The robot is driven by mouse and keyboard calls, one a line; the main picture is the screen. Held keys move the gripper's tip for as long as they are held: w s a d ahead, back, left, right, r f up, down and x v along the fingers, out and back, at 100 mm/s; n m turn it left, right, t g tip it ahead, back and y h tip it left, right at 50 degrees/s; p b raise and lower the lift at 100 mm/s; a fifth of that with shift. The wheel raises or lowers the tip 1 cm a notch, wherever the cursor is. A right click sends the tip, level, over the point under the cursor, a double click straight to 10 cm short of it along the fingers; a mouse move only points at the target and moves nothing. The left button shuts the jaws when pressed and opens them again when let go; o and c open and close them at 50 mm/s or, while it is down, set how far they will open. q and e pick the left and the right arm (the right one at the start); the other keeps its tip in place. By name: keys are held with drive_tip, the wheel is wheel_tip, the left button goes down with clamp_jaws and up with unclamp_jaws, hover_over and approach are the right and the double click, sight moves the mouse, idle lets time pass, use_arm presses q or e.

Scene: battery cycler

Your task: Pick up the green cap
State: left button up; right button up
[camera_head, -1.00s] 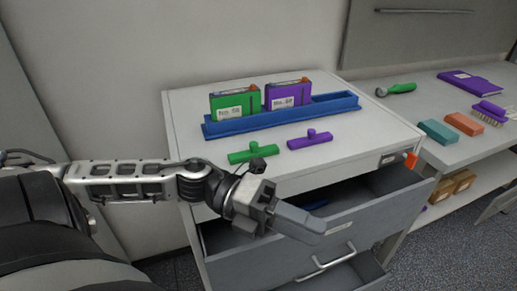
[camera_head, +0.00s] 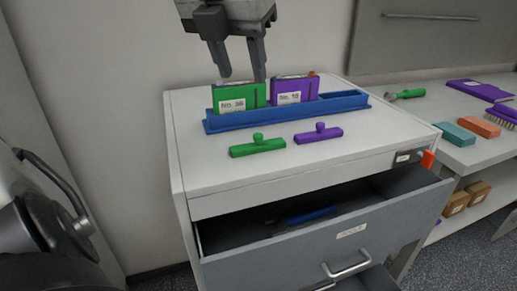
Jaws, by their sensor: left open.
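The green cap (camera_head: 257,146), a bar with a round knob on top, lies on the white cabinet top, in front of the blue rack. A purple cap (camera_head: 318,134) of the same shape lies to its right, apart from it. My left gripper (camera_head: 244,78) points down from the top of the view, with its two fingers apart and nothing between them. My right gripper is not in view.
The blue rack (camera_head: 225,122) holds the green battery and a purple battery (camera_head: 294,92); its right part is empty. The grey drawer (camera_head: 335,240) below stands open. A side counter at right holds a green-handled tool (camera_head: 406,94), purple items and blocks.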

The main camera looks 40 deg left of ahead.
use_arm(q)
hover_over(257, 135)
drive_tip(key=s+d, duration=0.1)
drive_tip(key=s, duration=0.1)
wheel_tip(257, 135, down, 9)
drive_tip(key=shift+s, duration=0.15)
drive_tip(key=shift+p+x, duration=0.3)
drive_tip(key=shift+x, duration=2.5)
drive_tip(key=shift+a, duration=0.1)
clamp_jaws()
